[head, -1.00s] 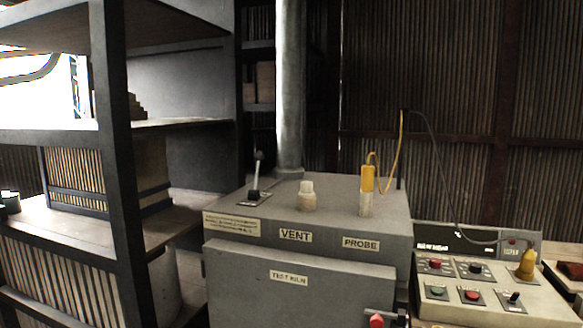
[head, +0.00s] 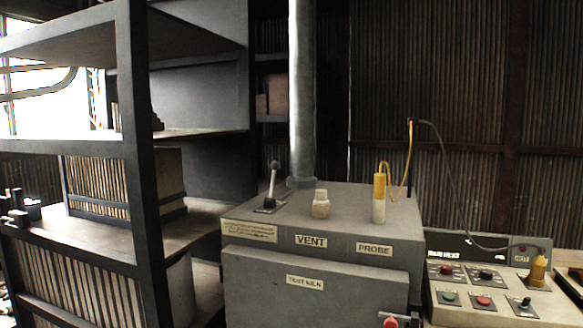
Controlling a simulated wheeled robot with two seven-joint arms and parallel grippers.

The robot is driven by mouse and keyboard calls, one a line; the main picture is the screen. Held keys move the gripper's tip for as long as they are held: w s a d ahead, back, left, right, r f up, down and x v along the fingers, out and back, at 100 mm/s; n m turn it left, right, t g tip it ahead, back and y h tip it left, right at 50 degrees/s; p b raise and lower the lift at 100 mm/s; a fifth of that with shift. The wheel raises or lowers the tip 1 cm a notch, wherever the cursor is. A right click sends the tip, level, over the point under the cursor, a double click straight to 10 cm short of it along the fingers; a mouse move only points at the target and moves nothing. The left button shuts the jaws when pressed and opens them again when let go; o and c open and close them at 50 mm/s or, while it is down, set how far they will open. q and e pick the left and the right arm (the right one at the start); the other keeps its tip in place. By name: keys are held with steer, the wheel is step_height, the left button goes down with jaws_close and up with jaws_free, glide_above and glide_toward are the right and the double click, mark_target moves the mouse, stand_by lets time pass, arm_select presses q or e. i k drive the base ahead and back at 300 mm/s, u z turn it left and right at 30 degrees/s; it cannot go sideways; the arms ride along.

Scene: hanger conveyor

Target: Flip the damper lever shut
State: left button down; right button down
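The damper lever (head: 271,184) is a thin metal rod with a dark round knob. It rises from a dark slotted plate (head: 269,207) on the left part of the grey kiln's top (head: 346,197), near the foot of the metal flue pipe (head: 302,95). The rod stands nearly upright, its knob leaning slightly to the right. A label plate (head: 249,231) with small unreadable print sits on the front edge below it. Nothing touches the lever. I cannot make out either gripper in the head view.
A pale plug (head: 321,204) above the VENT label and a yellow-topped probe (head: 379,197) with a cable stand right of the lever. A control panel (head: 491,290) is at right. A dark shelf post (head: 146,180) stands at left; small dark items (head: 18,212) show at the left edge.

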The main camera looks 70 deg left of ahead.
mark_target(270, 202)
steer(key=k, duration=0.75)
steer(key=u, duration=0.9)
